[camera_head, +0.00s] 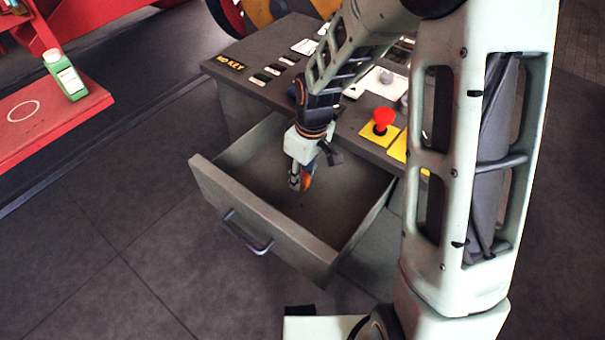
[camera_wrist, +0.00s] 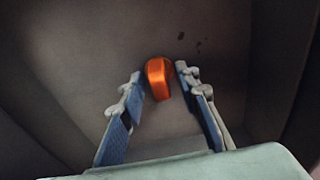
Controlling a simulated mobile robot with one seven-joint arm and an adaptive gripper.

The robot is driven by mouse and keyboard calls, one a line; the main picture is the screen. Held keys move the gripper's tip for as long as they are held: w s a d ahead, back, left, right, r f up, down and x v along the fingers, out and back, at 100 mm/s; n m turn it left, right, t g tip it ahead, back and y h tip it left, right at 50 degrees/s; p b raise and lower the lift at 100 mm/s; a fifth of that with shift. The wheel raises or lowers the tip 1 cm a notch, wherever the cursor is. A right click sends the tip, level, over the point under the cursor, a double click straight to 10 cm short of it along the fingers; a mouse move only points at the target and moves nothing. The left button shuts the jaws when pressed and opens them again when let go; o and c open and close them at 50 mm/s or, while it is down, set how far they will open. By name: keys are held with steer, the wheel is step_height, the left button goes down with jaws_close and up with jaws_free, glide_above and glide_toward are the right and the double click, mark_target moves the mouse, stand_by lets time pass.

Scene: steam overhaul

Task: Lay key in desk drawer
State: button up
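The desk drawer (camera_head: 247,214) is pulled out, and its front panel with a dark handle faces the lower left. My gripper (camera_head: 298,180) points down inside the drawer. In the wrist view, the two blue-grey fingers of my gripper (camera_wrist: 159,73) stand apart. An orange piece (camera_wrist: 158,78), which looks like the key's head, sits between the fingertips with a narrow gap on each side. It also shows beside the fingers in the head view (camera_head: 306,180). The rest of the key is not clear. I cannot tell whether it touches the drawer floor.
The desk top (camera_head: 262,50) holds a "NO KEY" label (camera_head: 230,62), small plates and a red button (camera_head: 382,117) on a yellow base. A green bottle (camera_head: 64,74) stands on a red shelf (camera_head: 50,115) at left. The floor before the drawer is clear.

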mark_target(307, 176)
steer(key=shift+r, duration=0.1)
step_height(307, 176, up, 12)
steer(key=d+p, duration=0.1)
steer(key=p, duration=0.1)
steer(key=shift+s, duration=0.45)
steer(key=shift+d+r, duration=0.1)
